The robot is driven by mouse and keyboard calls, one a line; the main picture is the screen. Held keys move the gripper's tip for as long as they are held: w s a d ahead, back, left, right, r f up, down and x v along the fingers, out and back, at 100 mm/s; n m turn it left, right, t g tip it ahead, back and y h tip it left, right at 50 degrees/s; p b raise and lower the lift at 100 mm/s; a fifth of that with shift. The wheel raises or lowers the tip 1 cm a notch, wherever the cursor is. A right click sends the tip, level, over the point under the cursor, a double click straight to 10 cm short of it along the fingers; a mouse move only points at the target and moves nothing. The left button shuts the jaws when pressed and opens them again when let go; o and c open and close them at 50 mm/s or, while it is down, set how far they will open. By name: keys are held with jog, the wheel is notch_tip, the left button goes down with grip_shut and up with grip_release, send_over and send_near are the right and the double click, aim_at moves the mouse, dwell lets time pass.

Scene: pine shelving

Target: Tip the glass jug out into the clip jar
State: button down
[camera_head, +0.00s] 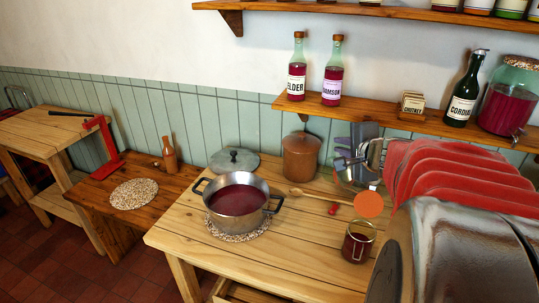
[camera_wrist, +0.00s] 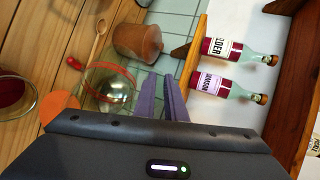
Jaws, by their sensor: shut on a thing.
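The clear glass jug (camera_head: 358,172) is at my gripper, behind the clip jar; it also shows as a round glass shape with a reddish arc (camera_wrist: 108,86) in the wrist view. My gripper (camera_head: 347,152) has purple-grey fingers, which show close together in the wrist view (camera_wrist: 162,92). It is shut on the jug; the exact grip point is unclear. How much the jug holds and its tilt cannot be told. The clip jar (camera_head: 358,243) stands upright on the table with dark red contents, and an orange disc (camera_head: 369,204), seemingly its lid, is behind it.
A steel pot of red liquid (camera_head: 237,199) stands left on a speckled mat. A lidded brown crock (camera_head: 301,156), a wooden spoon (camera_head: 318,195) and a grey lid (camera_head: 234,160) lie nearby. A shelf (camera_head: 390,117) with bottles runs behind. My red-banded arm fills the right.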

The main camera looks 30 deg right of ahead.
aim_at(329, 159)
jog(key=shift+w+f, duration=0.1)
jog(key=shift+w, duration=0.1)
jog(key=shift+w+a+f+n+g+b, duration=0.15)
jog(key=shift+w+f+n+g+b, duration=0.15)
jog(key=shift+w+f+g+b, duration=0.6)
jog(key=shift+f+g, duration=0.15)
jog(key=shift+g, duration=0.25)
jog(key=shift+w+f, duration=0.2)
jog(key=shift+w+f+g, duration=0.15)
jog(key=shift+f+g, duration=0.15)
jog(key=shift+g, duration=0.1)
jog(key=shift+w+f+n, duration=0.2)
jog(key=shift+n, duration=0.1)
jog(key=shift+w+f+g+b, duration=0.1)
jog(key=shift+f+g+b, duration=0.1)
jog(key=shift+g+b, duration=0.2)
